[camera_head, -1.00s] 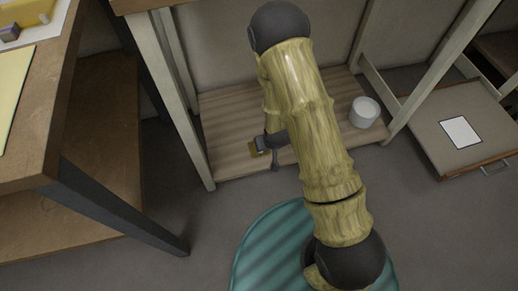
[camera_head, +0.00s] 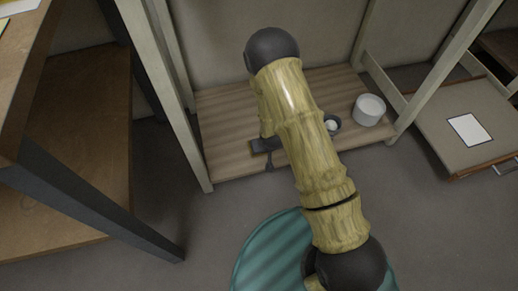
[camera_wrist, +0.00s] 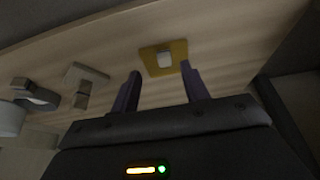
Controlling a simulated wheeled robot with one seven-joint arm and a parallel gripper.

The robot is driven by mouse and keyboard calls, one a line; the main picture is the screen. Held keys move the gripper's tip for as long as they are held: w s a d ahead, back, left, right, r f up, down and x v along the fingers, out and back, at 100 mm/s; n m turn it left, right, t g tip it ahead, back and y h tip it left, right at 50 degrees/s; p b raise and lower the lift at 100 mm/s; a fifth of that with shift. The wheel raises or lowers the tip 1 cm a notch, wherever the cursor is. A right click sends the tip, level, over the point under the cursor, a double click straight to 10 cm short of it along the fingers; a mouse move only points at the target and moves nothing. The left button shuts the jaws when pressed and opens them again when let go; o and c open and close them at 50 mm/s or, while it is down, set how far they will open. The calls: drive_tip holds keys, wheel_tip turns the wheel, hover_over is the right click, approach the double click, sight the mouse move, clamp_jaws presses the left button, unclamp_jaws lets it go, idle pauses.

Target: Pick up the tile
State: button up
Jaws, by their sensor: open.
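A yellow square tile (camera_wrist: 178,50) with a small pale block on it lies on the wooden shelf in the wrist view. My gripper (camera_wrist: 161,80) is open and empty, with two dark purple fingers spread apart. The tile shows beyond the fingertips, roughly between them, and I see no contact. My arm hides most of the gripper there.
A greyish square piece (camera_wrist: 88,73) and a dark item (camera_wrist: 36,95) lie left of the tile. A white round container (camera_head: 368,110) stands at the shelf's right. Pale shelf posts (camera_head: 168,90) flank the space. A drawer (camera_head: 440,135) holds a white sheet (camera_head: 470,129).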

drive_tip(key=shift+a, duration=0.1)
drive_tip(key=b+x, duration=0.4)
drive_tip(key=shift+a, duration=0.25)
drive_tip(key=shift+w+a+f+b, duration=0.1)
drive_tip(key=shift+w+f+b, duration=0.2)
drive_tip(key=shift+f+b, duration=0.15)
clamp_jaws()
